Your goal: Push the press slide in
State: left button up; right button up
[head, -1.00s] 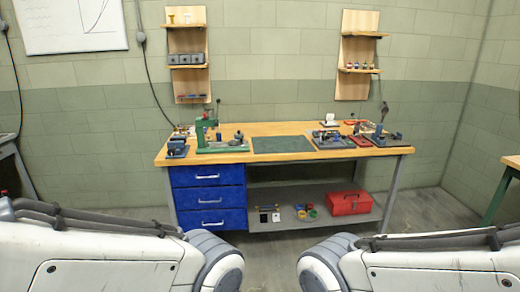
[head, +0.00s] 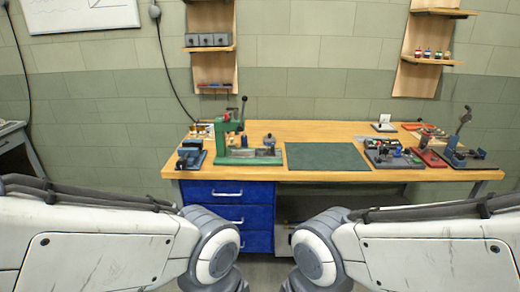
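A green press (head: 221,138) with a dark lever stands on the left part of the wooden workbench (head: 310,129). Its low green base extends to the right, with a grey block (head: 268,152) on it that may be the slide. At this distance I cannot tell how far the slide is in or out. My grippers are out of view; only my two arms show in the foreground, low and in front of the bench, apart from the press.
A small blue vise (head: 190,155) sits left of the press. A dark green mat (head: 326,156) lies bare to its right. Fixtures with small parts (head: 390,153) and a lever device (head: 461,150) fill the right end. Blue drawers (head: 226,194) are below.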

aim_at(265, 150)
jog(key=z, duration=0.2)
jog(key=i, duration=1.7)
jog(key=u, duration=0.35)
